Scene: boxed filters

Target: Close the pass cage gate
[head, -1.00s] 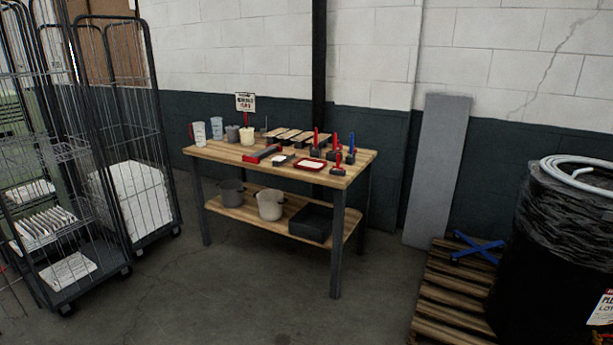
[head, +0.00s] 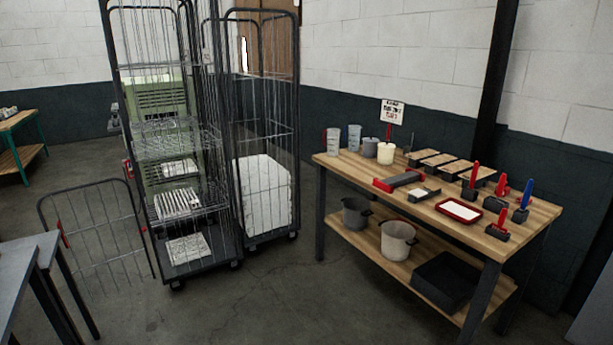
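A tall dark wire roll cage (head: 168,130) stands at the left centre, with wire shelves holding white filters (head: 180,203). A low wire gate (head: 98,238) with a dark frame and red parts stands swung out to the left of this cage, at its lower half. Its right edge is beside the cage's front left post, and it stands open. No label naming the pass cage can be read. Neither of my grippers is in view.
A second cage (head: 264,130) holding a white stack stands just right. A wooden workbench (head: 335,163) with tools and pots is at the right. A grey table (head: 22,262) is at the lower left, near the gate. The floor between cages and workbench is clear.

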